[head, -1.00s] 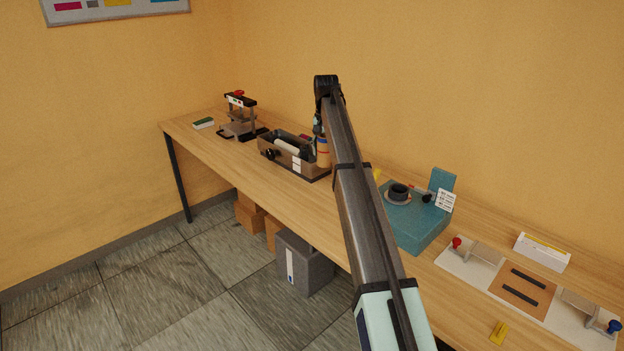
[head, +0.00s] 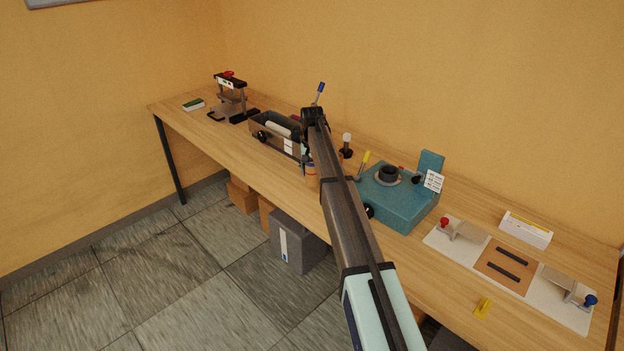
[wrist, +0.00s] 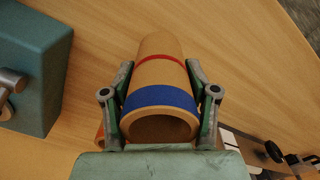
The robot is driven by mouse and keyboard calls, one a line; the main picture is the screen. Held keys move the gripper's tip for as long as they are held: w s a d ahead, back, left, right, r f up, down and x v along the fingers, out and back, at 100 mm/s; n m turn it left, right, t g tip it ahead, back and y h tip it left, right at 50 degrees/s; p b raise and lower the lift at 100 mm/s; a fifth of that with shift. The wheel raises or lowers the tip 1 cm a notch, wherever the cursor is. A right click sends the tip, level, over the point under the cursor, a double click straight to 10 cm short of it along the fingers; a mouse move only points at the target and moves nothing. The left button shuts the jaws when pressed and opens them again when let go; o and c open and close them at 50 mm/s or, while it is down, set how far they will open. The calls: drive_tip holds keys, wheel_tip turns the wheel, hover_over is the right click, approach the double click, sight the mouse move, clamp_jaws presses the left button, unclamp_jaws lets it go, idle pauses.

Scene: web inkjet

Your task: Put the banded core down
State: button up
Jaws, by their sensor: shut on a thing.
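The banded core (wrist: 160,72) is a tan cardboard tube with a red band and a blue band. In the wrist view it fills the space between the fingers of my gripper (wrist: 160,66), which is shut on it around its sides. The blue-banded open end faces the wrist camera. In the head view the core (head: 312,170) is partly hidden by my arm, just right of the dark bin. Bench wood shows beyond the core's far end. I cannot tell whether that end touches the bench.
The dark bin (head: 262,124) with a pale roll lies left of the core. A teal machine (head: 397,205) with a round black hub stands to the right. A clamp plate (head: 440,236) and white box (head: 525,230) are farther right. Bare bench lies in front.

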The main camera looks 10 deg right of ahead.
sight(312, 180)
drive_tip(key=shift+f+p, duration=0.55)
drive_tip(key=shift+f, duration=1.6)
drive_tip(key=shift+f, duration=0.15)
drive_tip(key=o, duration=1.2)
drive_tip(key=shift+o, duration=0.2)
wheel_tip(312, 180, up, 12)
drive_tip(key=b, duration=0.3)
drive_tip(key=shift+r, duration=0.2)
drive_tip(key=shift+a+f, duration=0.1)
